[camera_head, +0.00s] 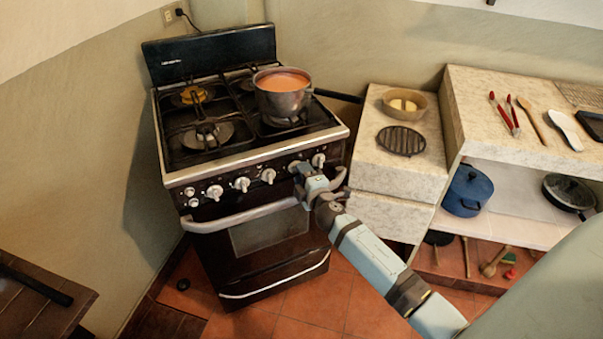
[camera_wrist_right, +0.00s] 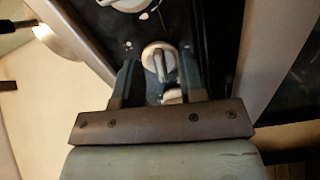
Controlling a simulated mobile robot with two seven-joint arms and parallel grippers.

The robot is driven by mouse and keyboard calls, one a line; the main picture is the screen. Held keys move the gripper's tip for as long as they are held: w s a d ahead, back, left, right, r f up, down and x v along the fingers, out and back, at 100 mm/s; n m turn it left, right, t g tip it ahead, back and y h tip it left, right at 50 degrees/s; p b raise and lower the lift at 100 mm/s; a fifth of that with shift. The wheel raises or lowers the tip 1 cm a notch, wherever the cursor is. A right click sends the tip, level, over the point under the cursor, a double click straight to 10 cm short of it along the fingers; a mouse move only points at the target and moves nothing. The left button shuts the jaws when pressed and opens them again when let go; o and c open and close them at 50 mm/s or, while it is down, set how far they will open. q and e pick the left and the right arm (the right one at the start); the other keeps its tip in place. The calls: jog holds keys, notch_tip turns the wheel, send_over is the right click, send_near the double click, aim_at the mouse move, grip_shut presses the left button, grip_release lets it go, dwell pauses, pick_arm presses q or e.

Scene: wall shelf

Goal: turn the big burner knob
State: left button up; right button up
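The stove (camera_head: 240,130) has a row of white knobs along its front panel. Knobs show at the left (camera_head: 215,191), in the middle (camera_head: 268,175) and at the right end (camera_head: 318,160). No readable label shows which one is the big burner knob. My right gripper (camera_head: 303,172) is at the right part of the panel. In the right wrist view its two fingers (camera_wrist_right: 160,72) are apart, with a white knob (camera_wrist_right: 160,58) ahead between them. I cannot tell whether they touch it. Another knob (camera_wrist_right: 128,4) shows at the top edge. My left gripper is not in view.
A pot of orange liquid (camera_head: 283,95) stands on the stove's right burner, its handle pointing right. The oven handle (camera_head: 245,215) runs below the knobs. A counter (camera_head: 400,175) with a bowl (camera_head: 404,103) and a trivet (camera_head: 401,140) stands at the right.

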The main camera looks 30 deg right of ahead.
jog(key=s+a, duration=0.2)
jog(key=s, duration=1.1)
jog(key=shift+b, duration=0.4)
grip_shut()
dwell(0.9)
